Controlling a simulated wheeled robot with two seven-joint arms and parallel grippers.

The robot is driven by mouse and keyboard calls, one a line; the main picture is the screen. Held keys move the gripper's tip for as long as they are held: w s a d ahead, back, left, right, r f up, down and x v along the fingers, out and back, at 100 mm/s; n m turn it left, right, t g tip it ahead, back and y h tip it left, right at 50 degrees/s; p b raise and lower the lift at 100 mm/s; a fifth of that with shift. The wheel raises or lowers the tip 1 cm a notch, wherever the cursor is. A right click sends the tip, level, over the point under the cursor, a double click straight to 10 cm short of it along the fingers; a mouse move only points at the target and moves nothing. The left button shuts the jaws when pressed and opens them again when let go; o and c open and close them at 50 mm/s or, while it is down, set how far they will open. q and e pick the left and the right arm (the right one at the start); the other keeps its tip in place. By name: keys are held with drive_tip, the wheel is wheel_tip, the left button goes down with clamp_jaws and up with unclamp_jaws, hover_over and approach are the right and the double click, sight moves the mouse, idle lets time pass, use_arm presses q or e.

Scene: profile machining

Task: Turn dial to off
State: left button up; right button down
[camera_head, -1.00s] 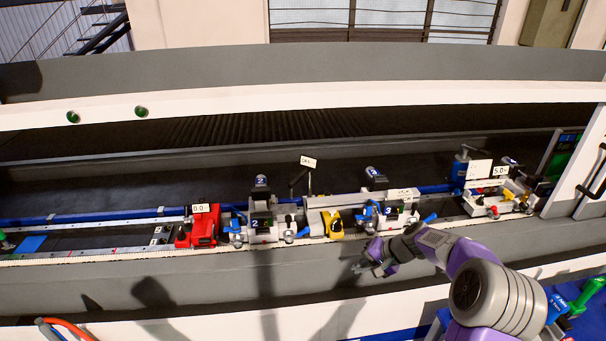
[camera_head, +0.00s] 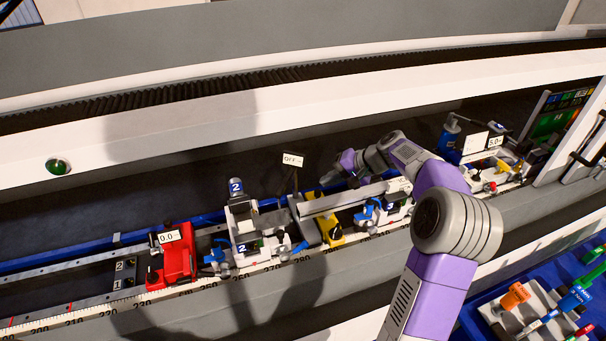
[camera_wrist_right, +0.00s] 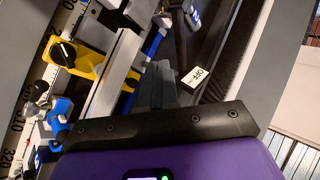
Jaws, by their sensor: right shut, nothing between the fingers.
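A yellow block (camera_head: 331,233) with a black dial knob sits on the rail between two grey clamp units. In the right wrist view the knob (camera_wrist_right: 64,53) shows at upper left, with a pale pointer mark on it. A small white sign (camera_head: 292,160) on a black post behind the block seems to read OFF; the sign also shows in the right wrist view (camera_wrist_right: 195,77). My right gripper (camera_head: 346,166) is shut and empty above the rail, behind and right of the yellow block, apart from the knob. My left gripper is out of view.
A red stop block (camera_head: 172,262) with a 0.0 sign sits to the left. Blue-handled clamp 2 (camera_head: 243,235) and clamp 3 (camera_head: 392,212) flank the yellow block. A blue tray (camera_head: 478,318) of tools lies at lower right.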

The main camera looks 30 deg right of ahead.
sight(287, 179)
drive_tip(key=x, duration=0.8)
drive_tip(key=shift+a+f+p, duration=0.2)
drive_tip(key=shift+f+p, duration=0.1)
drive_tip(key=w+a, duration=0.1)
drive_tip(key=w+a+p, duration=0.1)
drive_tip(key=w, duration=0.1)
drive_tip(key=shift+w+a+f, duration=0.15)
drive_tip(key=shift+w+a, duration=0.1)
drive_tip(key=shift+a, duration=0.05)
